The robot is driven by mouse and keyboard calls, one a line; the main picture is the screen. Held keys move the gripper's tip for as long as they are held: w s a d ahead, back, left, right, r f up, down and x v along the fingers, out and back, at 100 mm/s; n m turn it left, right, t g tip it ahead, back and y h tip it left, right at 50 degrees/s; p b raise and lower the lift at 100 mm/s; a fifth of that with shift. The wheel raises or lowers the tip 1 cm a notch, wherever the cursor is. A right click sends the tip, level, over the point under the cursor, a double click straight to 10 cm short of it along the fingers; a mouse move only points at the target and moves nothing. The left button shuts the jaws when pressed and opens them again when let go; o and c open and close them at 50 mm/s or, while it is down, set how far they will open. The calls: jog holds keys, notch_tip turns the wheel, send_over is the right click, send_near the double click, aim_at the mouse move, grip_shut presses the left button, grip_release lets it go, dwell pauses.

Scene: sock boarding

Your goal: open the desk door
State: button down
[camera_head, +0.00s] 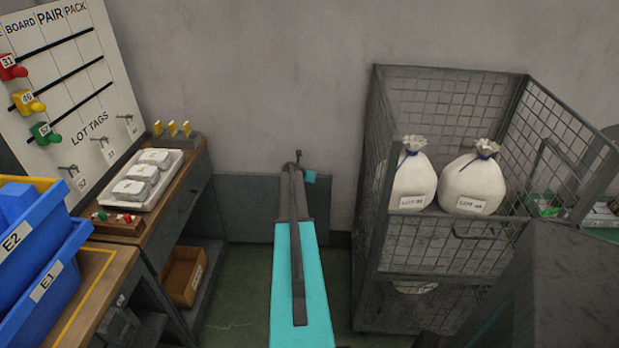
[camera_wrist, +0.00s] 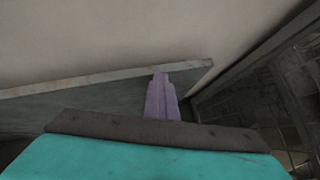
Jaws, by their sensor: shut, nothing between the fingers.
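A wooden-topped desk (camera_head: 150,226) stands along the left side in the head view, with a dark side below its top. I cannot make out a desk door or its handle for certain. My gripper (camera_wrist: 160,85) shows in the wrist view as shut purple fingers, with nothing between them. They point toward the grey panel at the foot of the wall. In the head view my teal arm reaches forward through the middle, to the right of the desk and apart from it. The fingers are too small to make out there.
A wire cage (camera_head: 440,110) with tied white sacks (camera_head: 410,182) stands on the right. A white tray (camera_head: 141,180) is on the desk, and a cardboard box (camera_head: 185,277) sits low under it. Blue bins (camera_head: 35,260) are at the lower left. Green floor (camera_head: 243,290) is clear between desk and cage.

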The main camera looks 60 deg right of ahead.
jog(key=s+a+r, duration=0.2)
jog(key=a+r, duration=0.1)
jog(key=a, duration=0.2)
jog(key=s+a+r+b, duration=0.1)
jog(key=s+a+r, duration=0.1)
jog(key=a, duration=0.3)
jog(key=shift+s+a+r+g, duration=0.25)
jog(key=shift+s+r+g, duration=0.05)
jog(key=shift+r, duration=0.55)
dwell(0.5)
